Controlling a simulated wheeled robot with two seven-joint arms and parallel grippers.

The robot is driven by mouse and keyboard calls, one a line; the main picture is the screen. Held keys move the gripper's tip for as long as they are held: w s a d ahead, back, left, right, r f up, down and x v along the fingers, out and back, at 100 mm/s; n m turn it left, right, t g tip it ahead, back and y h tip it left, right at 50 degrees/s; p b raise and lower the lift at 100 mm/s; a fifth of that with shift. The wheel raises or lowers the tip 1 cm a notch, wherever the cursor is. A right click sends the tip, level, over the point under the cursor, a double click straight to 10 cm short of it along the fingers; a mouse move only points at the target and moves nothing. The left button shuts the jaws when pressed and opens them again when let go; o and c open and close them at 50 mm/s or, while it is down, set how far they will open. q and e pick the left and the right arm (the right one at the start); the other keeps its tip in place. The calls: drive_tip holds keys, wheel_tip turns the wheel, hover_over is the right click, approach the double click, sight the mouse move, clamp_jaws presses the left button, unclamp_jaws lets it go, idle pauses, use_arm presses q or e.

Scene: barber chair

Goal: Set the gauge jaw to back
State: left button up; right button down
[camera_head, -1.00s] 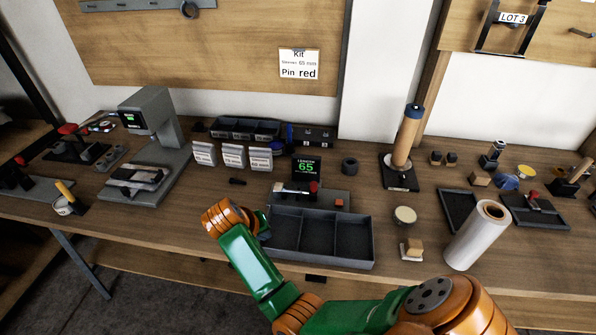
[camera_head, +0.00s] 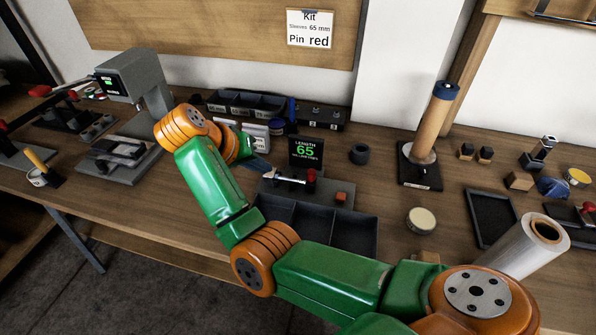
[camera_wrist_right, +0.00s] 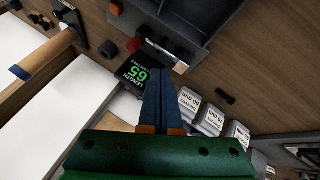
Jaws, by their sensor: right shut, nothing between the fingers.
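The length gauge has a black display reading 65 (camera_head: 306,152) and a metal jaw bar (camera_head: 287,179) with a red knob (camera_head: 311,176) in front of it. In the right wrist view the display (camera_wrist_right: 136,74) is upside down, with the red knob (camera_wrist_right: 134,44) and silver bar beyond it. My right gripper (camera_head: 266,172) is shut and empty, its blue fingers close to the gauge's left end. In the wrist view the fingertips (camera_wrist_right: 160,72) overlap the display's edge; I cannot tell whether they touch. My left gripper is not in view.
A dark divided tray (camera_head: 372,235) lies in front of the gauge. A black ring (camera_head: 359,154) and a wooden post on a black base (camera_head: 420,178) stand to the right. White labelled bins (camera_head: 256,135) and a grey press (camera_head: 130,75) are to the left.

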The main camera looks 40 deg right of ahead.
drive_tip(key=x, duration=0.9)
drive_tip(key=shift+p, duration=0.4)
drive_tip(key=d+p, duration=0.1)
drive_tip(key=s+d+p, duration=0.1)
drive_tip(key=d, duration=0.1)
drive_tip(key=shift+s+d, duration=0.15)
drive_tip(key=shift+d, duration=0.1)
drive_tip(key=shift+s+d+f, duration=0.1)
drive_tip(key=shift+d, duration=0.15)
